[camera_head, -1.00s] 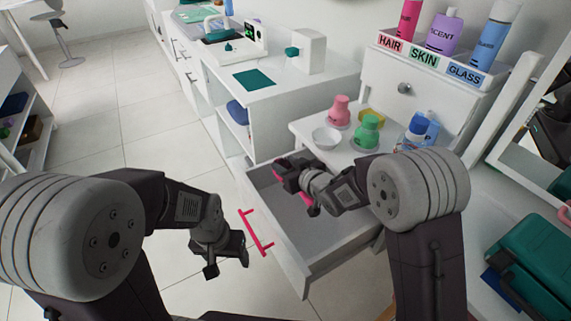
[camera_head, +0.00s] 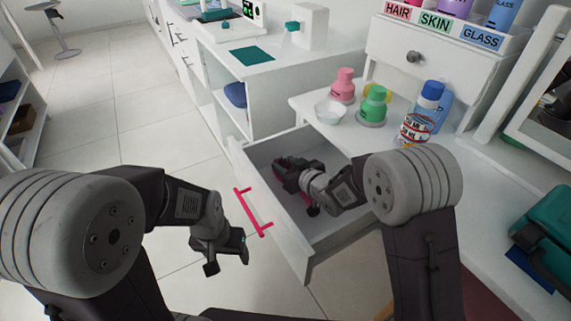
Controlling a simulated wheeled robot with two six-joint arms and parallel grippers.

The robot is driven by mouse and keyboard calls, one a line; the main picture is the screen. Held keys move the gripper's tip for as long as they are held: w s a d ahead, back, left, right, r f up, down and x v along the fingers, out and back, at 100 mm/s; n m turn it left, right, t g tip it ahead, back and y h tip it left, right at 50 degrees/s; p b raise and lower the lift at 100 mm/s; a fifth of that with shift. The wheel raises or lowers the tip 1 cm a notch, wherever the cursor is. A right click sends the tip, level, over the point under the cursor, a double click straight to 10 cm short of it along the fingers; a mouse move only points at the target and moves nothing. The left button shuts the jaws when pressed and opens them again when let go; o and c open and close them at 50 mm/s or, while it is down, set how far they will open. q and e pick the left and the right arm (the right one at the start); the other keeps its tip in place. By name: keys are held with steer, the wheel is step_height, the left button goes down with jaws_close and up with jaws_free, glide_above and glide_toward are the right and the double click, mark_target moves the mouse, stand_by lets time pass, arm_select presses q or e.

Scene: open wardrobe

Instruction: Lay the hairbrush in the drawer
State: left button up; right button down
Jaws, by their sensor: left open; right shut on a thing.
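The hairbrush (camera_head: 306,200) shows only as small pinkish-red bits beside my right gripper; the rest is hidden behind the gripper and wrist. My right gripper (camera_head: 284,165) is shut on it, inside the outline of the open drawer (camera_head: 345,226). I cannot tell whether the brush touches the drawer floor. The drawer is white with a grey inside and a pink-red bar handle (camera_head: 252,213) on its front. My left gripper (camera_head: 228,257) is open and empty, outside the drawer, left of its front and handle.
On the white top behind the drawer stand a white bowl (camera_head: 330,112), a pink bottle (camera_head: 343,86), a green bottle (camera_head: 373,106), a blue-capped bottle (camera_head: 430,95) and a labelled can (camera_head: 415,129). A teal case (camera_head: 550,240) is at right. The floor (camera_head: 95,140) at left is clear.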

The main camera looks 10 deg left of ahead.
step_height(320, 180, down, 2)
steer(key=shift+f+b, duration=0.25)
steer(key=shift+b, duration=0.45)
arm_select(q)
step_height(320, 180, down, 2)
steer(key=shift+f, duration=0.1)
arm_select(e)
steer(key=shift+r, duration=0.1)
steer(key=c, duration=0.8)
jaws_free()
steer(key=shift+o, duration=0.2)
steer(key=shift+o, duration=1.2)
arm_select(q)
step_height(320, 180, up, 9)
steer(key=p, duration=0.9)
arm_select(e)
step_height(320, 180, up, 10)
